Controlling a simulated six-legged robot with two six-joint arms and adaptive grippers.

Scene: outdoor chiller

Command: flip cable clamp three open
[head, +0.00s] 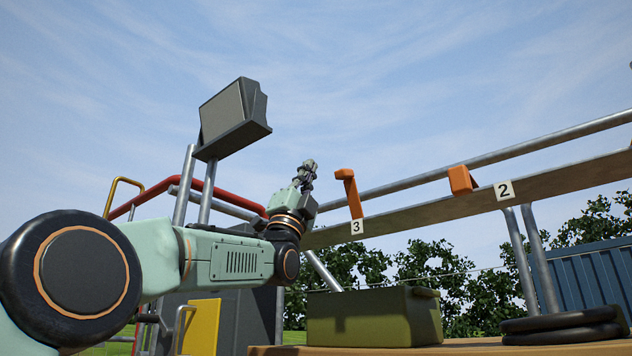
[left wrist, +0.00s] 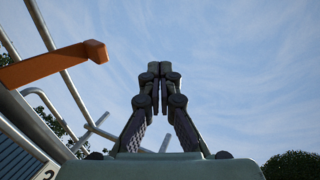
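The orange cable clamp three (head: 350,192) stands up from the beam above the label "3" (head: 357,227). Its top end bends over to the left, and its arm rises above the pipe. My left gripper (head: 308,170) is raised just left of this clamp, with a gap of sky between them in the head view. In the left wrist view, the clamp (left wrist: 52,65) shows at the left, apart from the fingers. The left gripper's fingertips (left wrist: 159,68) meet, with nothing visible between them. My right gripper is in neither view.
A second orange clamp (head: 462,180) sits lower over the pipe by the label "2" (head: 504,190). The grey pipe (head: 510,152) runs above the beam (head: 430,212). A green box (head: 372,317) and black coils (head: 562,326) lie below. Open sky surrounds the left gripper's upper side.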

